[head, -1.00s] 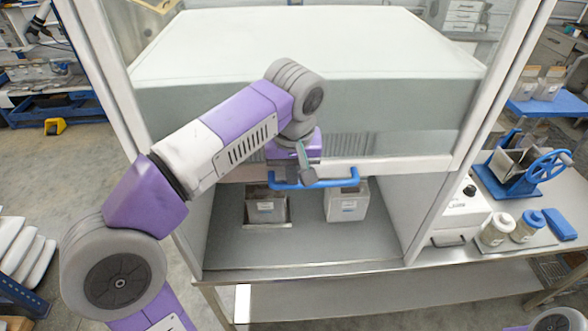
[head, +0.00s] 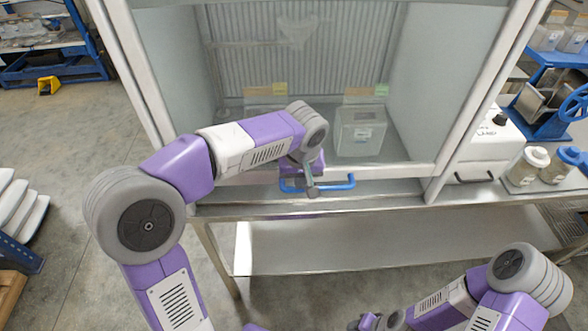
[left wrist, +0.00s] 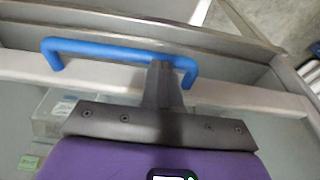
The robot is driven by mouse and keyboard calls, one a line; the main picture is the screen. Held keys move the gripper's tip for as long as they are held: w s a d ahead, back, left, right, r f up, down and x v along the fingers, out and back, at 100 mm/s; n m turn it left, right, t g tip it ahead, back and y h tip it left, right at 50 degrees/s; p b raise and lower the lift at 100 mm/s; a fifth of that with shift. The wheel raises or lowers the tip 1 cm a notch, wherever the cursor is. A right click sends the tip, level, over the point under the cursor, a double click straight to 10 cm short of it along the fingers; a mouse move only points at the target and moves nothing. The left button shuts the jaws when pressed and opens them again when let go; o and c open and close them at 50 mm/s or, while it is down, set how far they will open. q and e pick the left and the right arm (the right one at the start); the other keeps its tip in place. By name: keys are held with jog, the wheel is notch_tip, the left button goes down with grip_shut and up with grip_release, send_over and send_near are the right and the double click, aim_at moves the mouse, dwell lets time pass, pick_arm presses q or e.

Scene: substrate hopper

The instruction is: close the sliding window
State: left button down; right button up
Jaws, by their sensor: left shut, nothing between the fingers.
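The sliding window is a clear glass sash (head: 290,60) with a pale bottom rail (head: 400,172). It is low, with the rail close above the front of the hood's floor; I cannot tell if it touches. A blue bar handle (head: 342,184) is fixed to the rail and also shows in the left wrist view (left wrist: 105,48). My left gripper (head: 312,190) is at the handle, its fingers shut together and empty, with the fingertips (left wrist: 163,68) against or just over the bar. My right gripper (head: 370,322) shows partly at the bottom edge, too small to judge.
Behind the glass stand grey-white containers (head: 360,132). A steel bench edge (head: 370,206) runs below, with a lower shelf (head: 380,245). On the right are jars (head: 527,165) and a blue-wheeled device (head: 572,105).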

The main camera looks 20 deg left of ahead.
pick_arm(q)
jog(key=s+b+x, duration=0.1)
jog(key=b+x, duration=0.1)
jog(key=x, duration=0.2)
jog(key=s+b+x, duration=0.1)
jog(key=b+x, duration=0.2)
jog(key=x, duration=0.1)
jog(key=s+d+b+x, duration=0.1)
jog(key=b+x, duration=0.1)
jog(key=x, duration=0.3)
jog(key=shift+f+b, duration=0.3)
jog(key=shift+f, duration=0.05)
pick_arm(e)
notch_tip(320, 180, down, 9)
pick_arm(q)
jog(key=shift+f, duration=0.15)
pick_arm(e)
jog(key=shift+s, duration=0.1)
pick_arm(q)
jog(key=a+p+v, duration=0.1)
jog(key=p+v, duration=0.6)
jog(key=v, duration=0.4)
jog(key=shift+w+d, duration=0.3)
jog(key=shift+d, duration=0.2)
pick_arm(e)
notch_tip(320, 180, up, 7)
jog(key=shift+s+r, duration=0.15)
jog(key=shift+s, duration=0.05)
